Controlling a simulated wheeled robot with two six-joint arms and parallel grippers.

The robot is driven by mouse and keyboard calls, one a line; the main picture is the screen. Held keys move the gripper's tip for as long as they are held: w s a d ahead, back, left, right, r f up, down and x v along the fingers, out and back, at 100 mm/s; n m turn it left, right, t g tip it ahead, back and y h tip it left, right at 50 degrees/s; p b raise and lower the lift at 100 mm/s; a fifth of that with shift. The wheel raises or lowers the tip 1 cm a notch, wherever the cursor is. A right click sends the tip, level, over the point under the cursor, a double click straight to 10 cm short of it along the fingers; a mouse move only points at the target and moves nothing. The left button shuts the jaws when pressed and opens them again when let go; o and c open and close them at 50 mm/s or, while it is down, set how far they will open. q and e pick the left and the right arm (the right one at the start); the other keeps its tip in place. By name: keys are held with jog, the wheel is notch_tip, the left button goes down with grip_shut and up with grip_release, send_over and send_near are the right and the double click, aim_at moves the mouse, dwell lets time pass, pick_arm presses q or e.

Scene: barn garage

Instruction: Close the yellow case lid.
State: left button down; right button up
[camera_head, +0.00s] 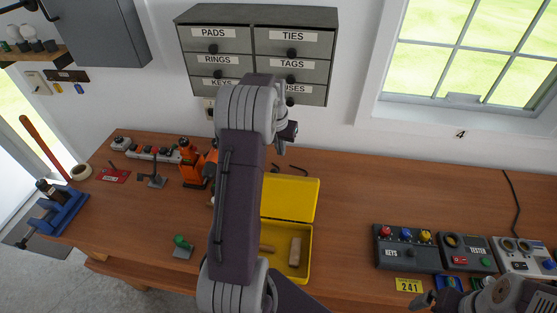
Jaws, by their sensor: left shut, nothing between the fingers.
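The yellow case stands on the wooden workbench in the middle of the view. Its lid (298,198) is open and leans back behind the case body (306,268). A tan block (295,251) and another tan item lie inside the body. My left arm crosses in front and hides the case's left part. My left gripper (287,133) is shut and empty, above and behind the lid, apart from it. My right gripper (434,299) is at the lower right, near the bench's front edge; its jaw gap is unclear.
A control box (408,248), a tester (466,252) and a yellow number tag (408,285) lie to the right. An orange tool (192,165) and a blue vise (60,205) stand left. Grey drawers (215,48) hang above. Bench space right of the lid is clear.

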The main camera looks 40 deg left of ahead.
pick_arm(q)
jog(key=s+f+p, duration=0.1)
jog(key=s+d+f+p, duration=0.1)
jog(key=s+f, duration=0.1)
jog(key=shift+s+f+p, duration=0.2)
jog(key=shift+p, duration=0.15)
